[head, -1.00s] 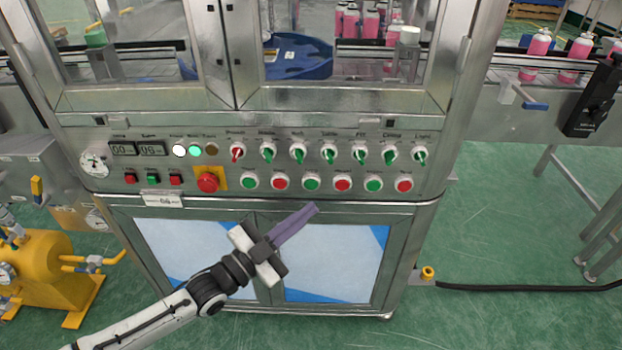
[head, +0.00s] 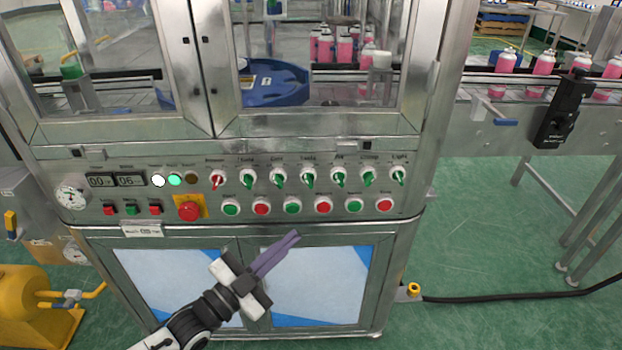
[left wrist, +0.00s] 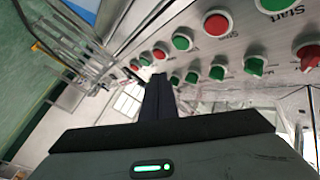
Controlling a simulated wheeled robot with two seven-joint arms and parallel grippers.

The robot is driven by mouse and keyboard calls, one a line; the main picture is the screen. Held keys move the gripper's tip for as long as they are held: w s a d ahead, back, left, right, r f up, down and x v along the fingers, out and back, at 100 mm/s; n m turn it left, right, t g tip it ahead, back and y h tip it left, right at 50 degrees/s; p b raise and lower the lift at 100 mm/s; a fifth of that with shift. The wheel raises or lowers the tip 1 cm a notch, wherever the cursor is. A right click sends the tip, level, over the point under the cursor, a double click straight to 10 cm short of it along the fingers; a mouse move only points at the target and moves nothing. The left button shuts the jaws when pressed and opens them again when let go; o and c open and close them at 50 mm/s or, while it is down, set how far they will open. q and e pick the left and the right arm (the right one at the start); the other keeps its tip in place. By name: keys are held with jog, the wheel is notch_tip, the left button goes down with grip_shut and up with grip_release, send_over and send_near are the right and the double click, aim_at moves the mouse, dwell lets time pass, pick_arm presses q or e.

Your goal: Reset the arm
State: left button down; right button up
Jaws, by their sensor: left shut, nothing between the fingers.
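My left gripper (head: 293,238) is in front of the crimping machine's lower cabinet, just below the control panel (head: 120,207). Its purple fingers are shut with nothing between them and point up and to the right. In the left wrist view the dark fingers (left wrist: 157,85) show together in front of the panel's buttons. A row of green switch knobs and one red knob (head: 217,181) runs above a row of round green and red buttons. A large red emergency button (head: 189,211) sits on a yellow plate. My right gripper is not in view.
The machine's glass doors (head: 330,60) are above the panel, with pink cans behind them. A conveyor with pink cans (head: 506,62) runs at the right. A yellow machine (head: 38,305) stands at the lower left. A black hose (head: 500,298) lies on the green floor.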

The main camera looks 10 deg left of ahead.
pick_arm(q)
jog(key=shift+f, duration=0.1)
jog(key=s+f+n+g+y+p, duration=0.1)
jog(key=s+f+n+g+y, duration=0.2)
jog(key=s+f, duration=0.5)
jog(key=s+d+f+n+g+y+p, duration=0.1)
jog(key=s+f+n+g+y, duration=0.3)
jog(key=s+f+n, duration=0.4)
jog(key=s+f+g, duration=0.1)
jog(key=s, duration=0.6)
jog(key=shift+s+f+g, duration=0.25)
jog(key=shift+f+g, duration=0.05)
jog(key=shift+d, duration=0.1)
